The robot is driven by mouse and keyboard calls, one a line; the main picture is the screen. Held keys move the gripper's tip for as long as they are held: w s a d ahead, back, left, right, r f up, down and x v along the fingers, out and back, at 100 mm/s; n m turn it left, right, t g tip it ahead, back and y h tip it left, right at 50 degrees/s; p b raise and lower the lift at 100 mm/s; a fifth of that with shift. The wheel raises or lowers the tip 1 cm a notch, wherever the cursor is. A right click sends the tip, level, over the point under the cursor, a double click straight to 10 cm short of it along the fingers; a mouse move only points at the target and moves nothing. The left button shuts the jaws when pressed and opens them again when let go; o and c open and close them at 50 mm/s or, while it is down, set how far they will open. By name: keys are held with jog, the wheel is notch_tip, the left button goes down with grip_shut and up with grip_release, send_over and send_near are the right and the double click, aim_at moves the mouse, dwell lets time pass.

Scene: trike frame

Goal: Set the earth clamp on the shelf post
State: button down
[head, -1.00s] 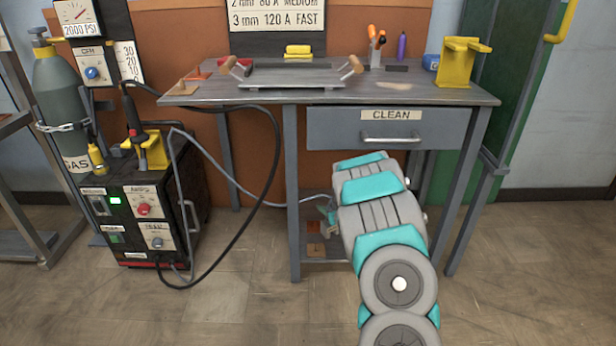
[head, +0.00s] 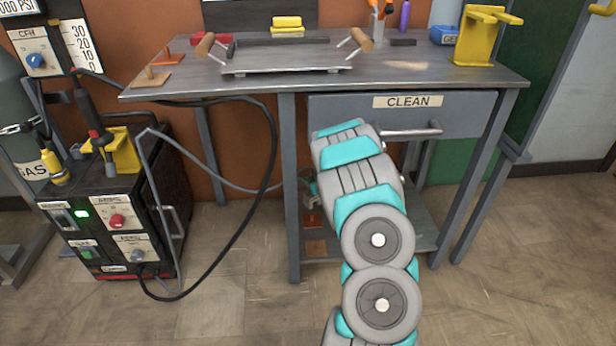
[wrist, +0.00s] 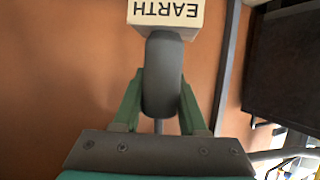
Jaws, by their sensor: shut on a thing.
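In the wrist view my gripper (wrist: 161,88) is shut on the earth clamp (wrist: 163,62). The clamp is a dark grey rounded body between the green fingers, with a cream block at its far end reading EARTH, upside down. In the head view my arm mostly hides the gripper; a small bit of it or the clamp shows beside the table leg, above the lower shelf (head: 405,232). A grey cable (head: 222,184) runs from the welder toward it. On the shelf lie an orange plate (head: 312,220) and a tan plate (head: 315,247); I cannot make out a post clearly.
The steel bench (head: 225,83) with its CLEAN drawer (head: 350,112) stands over the shelf. Its front left leg (head: 291,190) is close to my gripper. The welder (head: 115,215) stands left, with a black cable (head: 262,190) looping between it and the bench. The front floor is clear.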

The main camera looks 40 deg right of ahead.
notch_tip(320, 180, down, 8)
jog(key=b, duration=0.3)
jog(key=shift+b, duration=0.35)
jog(key=shift+f, duration=0.25)
dwell(0.6)
jog(key=shift+c, duration=1.9)
grip_release()
